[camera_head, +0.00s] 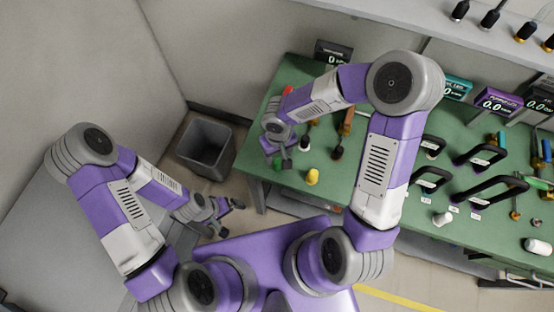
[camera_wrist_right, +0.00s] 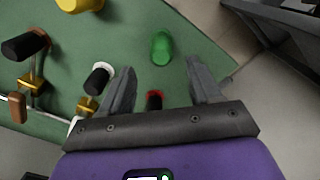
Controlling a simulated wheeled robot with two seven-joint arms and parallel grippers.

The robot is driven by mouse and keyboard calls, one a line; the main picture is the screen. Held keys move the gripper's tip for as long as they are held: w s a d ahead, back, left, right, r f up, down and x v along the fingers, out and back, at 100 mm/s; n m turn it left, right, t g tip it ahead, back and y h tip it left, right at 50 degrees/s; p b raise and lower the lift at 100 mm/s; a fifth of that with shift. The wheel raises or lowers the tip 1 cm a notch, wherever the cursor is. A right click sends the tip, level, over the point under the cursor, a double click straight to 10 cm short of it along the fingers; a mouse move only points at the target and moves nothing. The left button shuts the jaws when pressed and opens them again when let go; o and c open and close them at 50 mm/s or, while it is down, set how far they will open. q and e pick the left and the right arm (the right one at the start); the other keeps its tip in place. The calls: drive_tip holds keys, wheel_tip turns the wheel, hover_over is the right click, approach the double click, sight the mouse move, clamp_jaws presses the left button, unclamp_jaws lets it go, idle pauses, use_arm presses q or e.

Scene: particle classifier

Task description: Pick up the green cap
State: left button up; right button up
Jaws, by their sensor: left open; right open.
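The green cap (camera_head: 277,163) stands near the left front corner of the green table (camera_head: 340,190), just beside my right gripper (camera_head: 281,152). In the right wrist view the green cap (camera_wrist_right: 161,48) is a small bright green cylinder on the table. It lies just past the fingertips of my right gripper (camera_wrist_right: 160,78), roughly in line with the gap between them. The right gripper is open and its fingers do not hold the cap. My left gripper (camera_head: 226,208) is open, low at the left, away from the table.
A yellow cap (camera_head: 313,177) stands to the right of the green one. Black-handled tools (camera_wrist_right: 25,46) and a red-rimmed dark piece (camera_wrist_right: 154,100) are close to my right gripper. A grey bin (camera_head: 205,147) stands left of the table. Black-handled items (camera_head: 480,155) fill the table's right side.

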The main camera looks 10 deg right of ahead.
sight(278, 161)
wheel_tip(278, 161, down, 6)
drive_tip(key=shift+s+a+r+b, duration=0.15)
drive_tip(key=shift+r+b, duration=0.1)
drive_tip(key=shift+b, duration=0.25)
drive_tip(key=shift+c, duration=0.3)
drive_tip(key=c, duration=0.9)
wheel_tip(278, 161, up, 10)
drive_tip(key=shift+r+p, duration=0.1)
drive_tip(key=shift+p, duration=1.15)
drive_tip(key=shift+c, duration=0.2)
